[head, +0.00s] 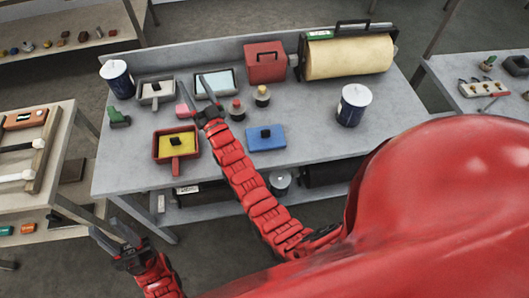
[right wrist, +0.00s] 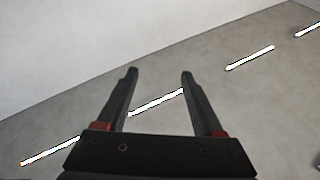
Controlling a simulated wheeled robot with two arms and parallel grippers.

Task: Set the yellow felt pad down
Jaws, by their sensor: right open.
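The yellow felt pad (head: 184,145), with a dark block on its top, lies in a red tray (head: 175,159) with a handle, at the left front of the grey table. My right gripper (head: 192,81) is open and empty behind the tray, apart from the pad. In the right wrist view its spread fingers (right wrist: 160,75) show nothing between them. My left gripper (head: 108,226) is low at the left, off the table's front left corner. Its fingers stand apart with nothing seen between them.
On the grey table (head: 225,165), a blue pad (head: 264,145) lies right of my right arm. Two small bottles (head: 262,96), a red box (head: 265,62), a roller (head: 348,56) and two cans (head: 353,105) stand around. A grey tray (head: 146,98) is behind. A side bench (head: 70,118) is left.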

